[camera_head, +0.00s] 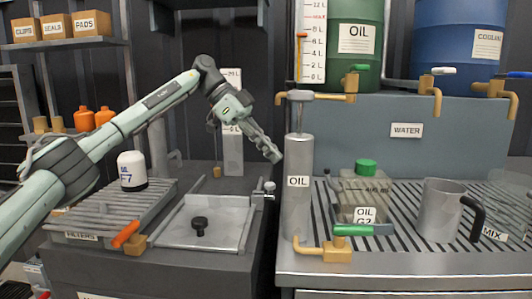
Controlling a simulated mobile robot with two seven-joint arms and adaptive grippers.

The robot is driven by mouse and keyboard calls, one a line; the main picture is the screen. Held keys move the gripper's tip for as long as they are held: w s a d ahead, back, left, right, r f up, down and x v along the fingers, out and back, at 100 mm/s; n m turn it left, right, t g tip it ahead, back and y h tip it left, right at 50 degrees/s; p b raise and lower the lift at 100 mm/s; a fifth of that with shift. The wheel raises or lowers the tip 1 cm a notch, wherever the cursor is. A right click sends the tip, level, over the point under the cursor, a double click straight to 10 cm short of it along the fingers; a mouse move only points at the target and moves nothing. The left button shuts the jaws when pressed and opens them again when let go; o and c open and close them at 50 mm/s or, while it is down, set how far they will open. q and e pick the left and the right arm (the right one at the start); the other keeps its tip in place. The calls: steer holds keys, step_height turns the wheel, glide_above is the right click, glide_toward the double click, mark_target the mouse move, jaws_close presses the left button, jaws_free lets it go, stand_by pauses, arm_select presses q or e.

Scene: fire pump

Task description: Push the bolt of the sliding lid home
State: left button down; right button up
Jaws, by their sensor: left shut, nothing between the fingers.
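The sliding lid (222,216) is a flat grey plate with a black knob, lying in a frame on the dark cabinet at the lower left. The bolt (262,194) is a small silver part with a round knob at the lid's right edge. I cannot tell how far it is pushed in. My left gripper (275,156) is shut and empty. In the picture it is above the bolt, apart from it, and close to the left side of the grey OIL cylinder. My right gripper is not in view.
The OIL cylinder (299,160) stands right of the bolt. A slatted filter tray (95,208) with a white canister (131,171) and an orange-handled valve (127,236) lies left of the lid. A jug (437,210) and a green-capped can (363,190) stand on the right grating.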

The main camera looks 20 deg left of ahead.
arm_select(q)
steer(key=x, duration=0.7)
steer(key=shift+a+f, duration=0.1)
steer(key=shift+f, duration=0.1)
steer(key=a, duration=0.3)
steer(key=shift+s+a+f, duration=0.2)
steer(key=shift+s+a, duration=0.05)
steer(key=shift+a, duration=0.15)
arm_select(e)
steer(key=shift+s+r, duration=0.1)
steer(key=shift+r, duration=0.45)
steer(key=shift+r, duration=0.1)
